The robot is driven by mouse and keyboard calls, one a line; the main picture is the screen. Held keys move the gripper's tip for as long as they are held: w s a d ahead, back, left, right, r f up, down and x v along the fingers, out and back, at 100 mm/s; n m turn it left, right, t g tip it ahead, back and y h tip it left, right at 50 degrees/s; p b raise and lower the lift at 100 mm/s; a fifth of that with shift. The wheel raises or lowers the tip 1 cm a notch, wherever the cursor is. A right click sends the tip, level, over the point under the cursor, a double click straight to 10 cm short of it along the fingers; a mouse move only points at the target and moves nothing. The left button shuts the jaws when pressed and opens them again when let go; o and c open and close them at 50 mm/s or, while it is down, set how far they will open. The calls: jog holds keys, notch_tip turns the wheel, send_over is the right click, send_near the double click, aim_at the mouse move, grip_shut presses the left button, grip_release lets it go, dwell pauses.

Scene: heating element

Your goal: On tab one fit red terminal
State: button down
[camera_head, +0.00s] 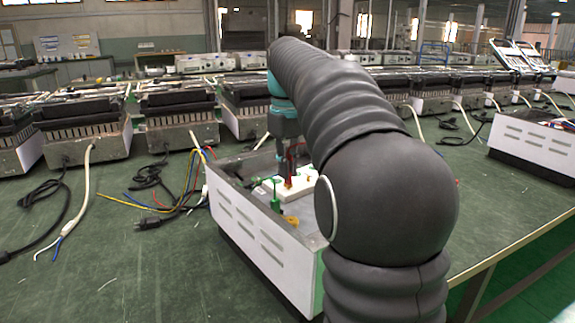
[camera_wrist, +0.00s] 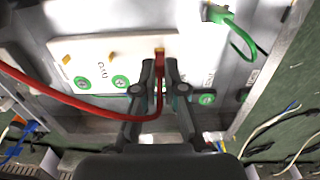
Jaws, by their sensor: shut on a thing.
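In the wrist view, a white terminal block (camera_wrist: 95,75) carries small brass tabs, two of them bare at its left (camera_wrist: 66,59). My gripper (camera_wrist: 160,64) has its fingertips closed around the red terminal (camera_wrist: 160,52) at the end of a red wire (camera_wrist: 85,103). The terminal is at the block's right part, with a brass-coloured piece at its tip. I cannot tell whether it sits on a tab or only touches it. In the head view the red terminal (camera_head: 288,183) shows below my gripper, over the white block (camera_head: 268,187); my arm hides part of this.
A green wire (camera_wrist: 238,35) with its connector stands at the block's upper right. The open metal housing (camera_head: 262,235) surrounds the block. A yellow connector (camera_head: 290,220) lies near its front wall. Loose wires (camera_head: 140,204) lie on the green table left of it.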

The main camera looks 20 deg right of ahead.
jog(key=shift+f, duration=0.35)
jog(key=c, duration=1.2)
grip_release()
jog(key=shift+r, duration=0.1)
notch_tip(320, 180, up, 7)
jog(key=shift+r, duration=0.15)
